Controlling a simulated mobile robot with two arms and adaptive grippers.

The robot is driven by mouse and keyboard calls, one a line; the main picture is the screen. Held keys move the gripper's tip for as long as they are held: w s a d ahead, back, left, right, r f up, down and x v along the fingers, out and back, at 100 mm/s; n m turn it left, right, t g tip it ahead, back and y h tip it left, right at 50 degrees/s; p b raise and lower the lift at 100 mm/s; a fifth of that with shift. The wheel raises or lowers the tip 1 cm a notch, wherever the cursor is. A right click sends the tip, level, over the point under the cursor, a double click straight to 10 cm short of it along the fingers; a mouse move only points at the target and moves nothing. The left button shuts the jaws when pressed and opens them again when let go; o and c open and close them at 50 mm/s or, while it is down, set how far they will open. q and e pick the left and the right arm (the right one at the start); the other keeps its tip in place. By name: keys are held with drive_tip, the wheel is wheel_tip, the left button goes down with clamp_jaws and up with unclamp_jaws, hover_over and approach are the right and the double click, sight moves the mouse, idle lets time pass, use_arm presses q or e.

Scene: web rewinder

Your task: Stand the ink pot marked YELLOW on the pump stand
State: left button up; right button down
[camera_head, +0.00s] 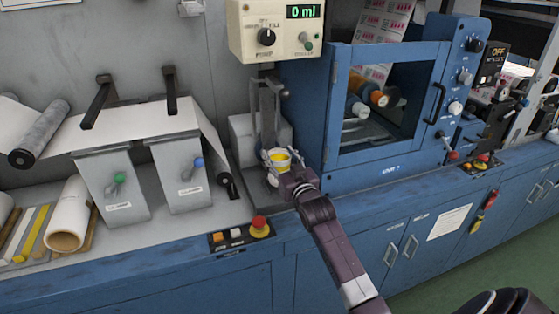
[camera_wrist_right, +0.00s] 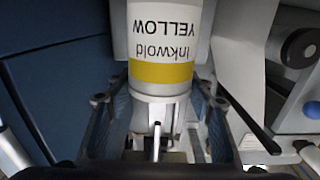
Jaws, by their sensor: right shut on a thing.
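The YELLOW ink pot (camera_head: 281,159) is a white pot with yellow at its open top, held in front of the pump. In the right wrist view its label and yellow band (camera_wrist_right: 163,72) show upside down. My right gripper (camera_head: 288,176) is shut on the pot, with its fingers on either side (camera_wrist_right: 158,103). The pump stand (camera_head: 272,181) is a pale spot just under and behind the pot, mostly hidden by pot and gripper. I cannot tell whether the pot's base touches it. My left gripper is not in view.
The pump's control box (camera_head: 276,28) above reads 0 ml. A blue cabinet (camera_head: 330,110) with a windowed door stands close on the right. Grey units with green and blue knobs (camera_head: 180,170) stand on the left. A red button (camera_head: 260,224) is on the front edge.

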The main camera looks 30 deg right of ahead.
drive_tip(key=shift+f, duration=0.9)
drive_tip(key=shift+f, duration=0.15)
drive_tip(key=c, duration=0.9)
unclamp_jaws()
drive_tip(key=shift+c, duration=0.2)
drive_tip(key=shift+r, duration=0.2)
drive_tip(key=shift+s+a+f, duration=0.1)
drive_tip(key=shift+s+f, duration=0.1)
drive_tip(key=shift+s, duration=0.1)
drive_tip(key=b+v, duration=0.1)
drive_tip(key=v, duration=1)
drive_tip(key=shift+s, duration=0.25)
